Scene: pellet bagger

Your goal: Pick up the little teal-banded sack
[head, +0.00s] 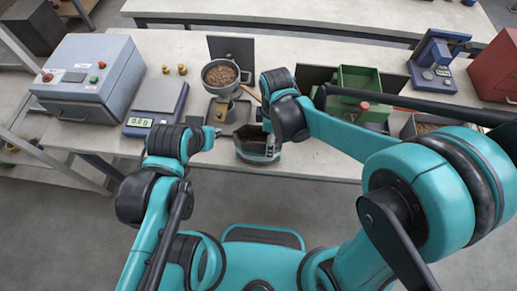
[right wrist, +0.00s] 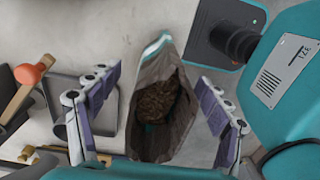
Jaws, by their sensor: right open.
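The little sack (head: 257,153) stands near the front edge of the bench, partly hidden by my right gripper. It is grey-brown with a teal band low down. In the right wrist view the sack (right wrist: 182,105) has an open mouth, with brown pellets inside and teal at its far end. My right gripper (head: 268,140) is over the sack. Its fingers (right wrist: 160,100) are open, one on each side of the sack, and do not visibly grip it. My left gripper (head: 213,131) is to the left of the sack, apart from it; its jaws are too small to read.
A pot of pellets (head: 221,74) and a small metal container (head: 221,111) stand behind the sack. An orange-headed mallet (right wrist: 30,73) lies nearby. A blue scale (head: 157,108) and grey control box (head: 90,78) stand left; a green bin (head: 358,80) stands right.

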